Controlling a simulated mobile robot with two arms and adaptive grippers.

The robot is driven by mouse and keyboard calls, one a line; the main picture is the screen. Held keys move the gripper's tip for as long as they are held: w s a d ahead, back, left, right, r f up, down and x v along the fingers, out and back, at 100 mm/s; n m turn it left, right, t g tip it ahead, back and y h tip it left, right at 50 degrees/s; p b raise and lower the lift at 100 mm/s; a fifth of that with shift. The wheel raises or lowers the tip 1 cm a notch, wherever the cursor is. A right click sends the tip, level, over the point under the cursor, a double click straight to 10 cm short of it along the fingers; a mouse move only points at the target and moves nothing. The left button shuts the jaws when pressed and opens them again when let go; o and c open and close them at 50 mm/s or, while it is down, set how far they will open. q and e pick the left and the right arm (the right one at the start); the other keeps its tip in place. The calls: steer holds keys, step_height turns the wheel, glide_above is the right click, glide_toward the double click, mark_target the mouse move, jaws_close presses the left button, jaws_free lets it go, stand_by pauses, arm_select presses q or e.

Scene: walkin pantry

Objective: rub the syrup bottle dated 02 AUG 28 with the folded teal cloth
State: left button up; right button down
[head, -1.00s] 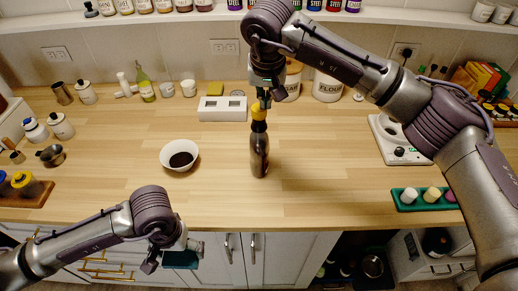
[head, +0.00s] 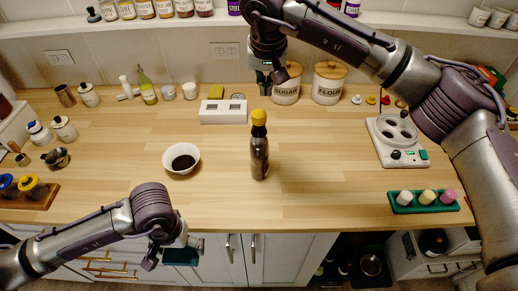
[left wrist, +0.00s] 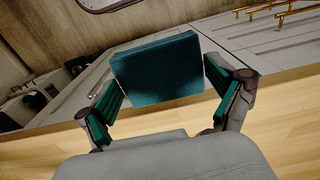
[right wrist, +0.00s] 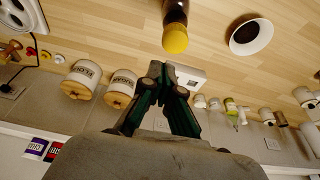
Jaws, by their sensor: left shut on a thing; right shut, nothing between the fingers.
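A dark bottle with a yellow cap (head: 259,158) stands upright in the middle of the counter. Its cap (right wrist: 175,40) shows at the top of the right wrist view. No date is readable on it. My right gripper (head: 264,86) is shut and empty, behind and above the bottle, apart from it. Its closed fingers also show in the right wrist view (right wrist: 160,78). My left gripper (head: 184,246) is shut on the folded teal cloth (left wrist: 158,72), in front of the counter's front edge. In the head view the cloth (head: 181,257) is partly hidden by the gripper.
A white bowl with dark contents (head: 168,168) stands left of the bottle. A teal tray (head: 408,208) sits front right. Counter around the bottle is clear.

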steer(key=shift+r, duration=0.15)
steer(key=v, duration=1.2)
